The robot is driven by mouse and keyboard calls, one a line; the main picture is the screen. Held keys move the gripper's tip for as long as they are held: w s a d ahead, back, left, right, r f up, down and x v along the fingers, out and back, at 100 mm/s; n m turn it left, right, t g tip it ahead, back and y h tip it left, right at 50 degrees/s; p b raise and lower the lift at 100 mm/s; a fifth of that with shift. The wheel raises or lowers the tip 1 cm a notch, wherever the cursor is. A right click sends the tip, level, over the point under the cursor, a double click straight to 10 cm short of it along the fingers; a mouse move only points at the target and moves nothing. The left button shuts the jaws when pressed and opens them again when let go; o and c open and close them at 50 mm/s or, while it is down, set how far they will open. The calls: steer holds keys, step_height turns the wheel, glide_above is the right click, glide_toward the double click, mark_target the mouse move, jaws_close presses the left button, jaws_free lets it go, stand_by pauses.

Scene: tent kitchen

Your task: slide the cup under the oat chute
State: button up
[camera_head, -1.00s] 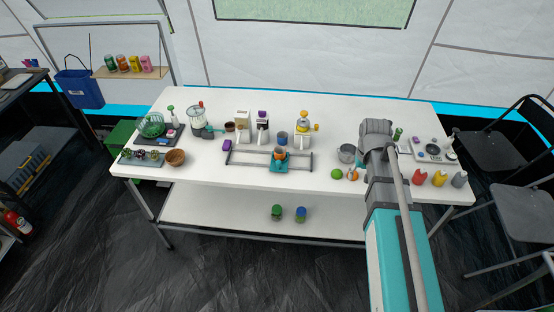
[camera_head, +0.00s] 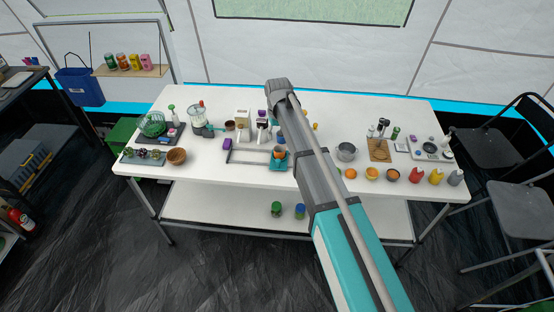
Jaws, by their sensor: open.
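A small orange-brown cup (camera_head: 279,152) sits on a teal carriage (camera_head: 279,165) on a grey rail frame (camera_head: 243,163) at the table's middle. Behind the rail stand a pale dispenser (camera_head: 243,118) and a white one with a dark front and purple top (camera_head: 263,125). A third dispenser, with yellow parts (camera_head: 315,126), is mostly hidden by my arm. I cannot tell which chute holds oats. My arm crosses the rail's right side, its far joint above the back of the table. My gripper is not visible; the arm seems to hide it.
A blue cup (camera_head: 280,138) stands behind the carriage. A purple block (camera_head: 227,144) and wooden bowl (camera_head: 177,156) lie left of the rail. A metal pot (camera_head: 346,152), wooden board (camera_head: 380,150), bowls and bottles stand to the right.

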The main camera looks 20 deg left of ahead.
mark_target(278, 160)
steer(key=shift+f, duration=0.15)
step_height(278, 160, down, 14)
steer(key=b, duration=1.3)
steer(key=shift+r+b, duration=0.25)
steer(key=shift+b, duration=0.15)
stand_by(0.4)
jaws_close()
steer(key=shift+a, duration=0.1)
